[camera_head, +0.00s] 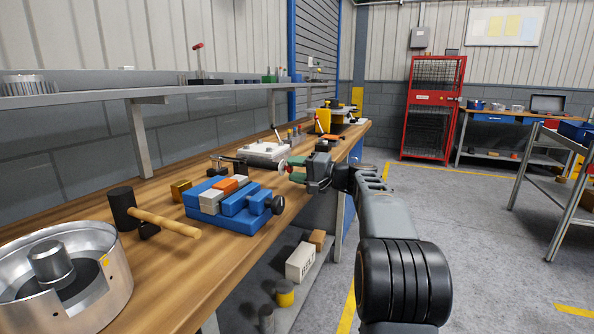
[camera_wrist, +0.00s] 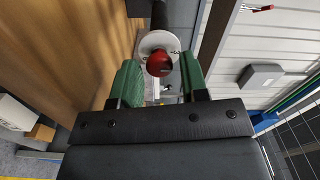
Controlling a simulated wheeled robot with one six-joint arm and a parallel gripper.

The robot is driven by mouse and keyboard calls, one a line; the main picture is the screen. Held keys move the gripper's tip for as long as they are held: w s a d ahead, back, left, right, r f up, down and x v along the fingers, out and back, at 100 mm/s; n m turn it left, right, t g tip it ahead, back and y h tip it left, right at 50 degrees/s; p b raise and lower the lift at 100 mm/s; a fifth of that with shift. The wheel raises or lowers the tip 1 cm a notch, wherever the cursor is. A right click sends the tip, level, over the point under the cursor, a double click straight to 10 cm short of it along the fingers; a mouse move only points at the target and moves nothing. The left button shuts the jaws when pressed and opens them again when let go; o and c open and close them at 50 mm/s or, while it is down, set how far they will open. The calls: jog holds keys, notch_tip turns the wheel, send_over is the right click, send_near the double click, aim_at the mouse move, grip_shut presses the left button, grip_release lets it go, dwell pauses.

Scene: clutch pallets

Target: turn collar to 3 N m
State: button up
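A red round knob (camera_wrist: 160,64) on a white disc (camera_wrist: 158,42) shows in the wrist view, at the end of a dark cylindrical body (camera_wrist: 176,14). My gripper (camera_wrist: 158,76) is open, with one green finger on each side of the knob and visible gaps between. The knob is at the fingertips and not gripped. In the head view my gripper (camera_head: 290,168) is over the bench's right edge, its green fingers facing the small disc (camera_head: 283,167) and the dark tool behind it.
A blue vise (camera_head: 238,218) with blocks, a wooden-handled mallet (camera_head: 165,222) and a round metal housing (camera_head: 85,285) lie on the wooden bench (camera_head: 185,275). A white plate fixture (camera_head: 265,149) stands behind the tool. A shelf (camera_head: 165,90) runs above.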

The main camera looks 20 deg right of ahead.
jog(key=shift+o, duration=0.9)
jog(key=p+v, duration=0.2)
jog(key=v, duration=1.1)
jog(key=shift+s+d, duration=0.25)
jog(key=shift+d, duration=0.05)
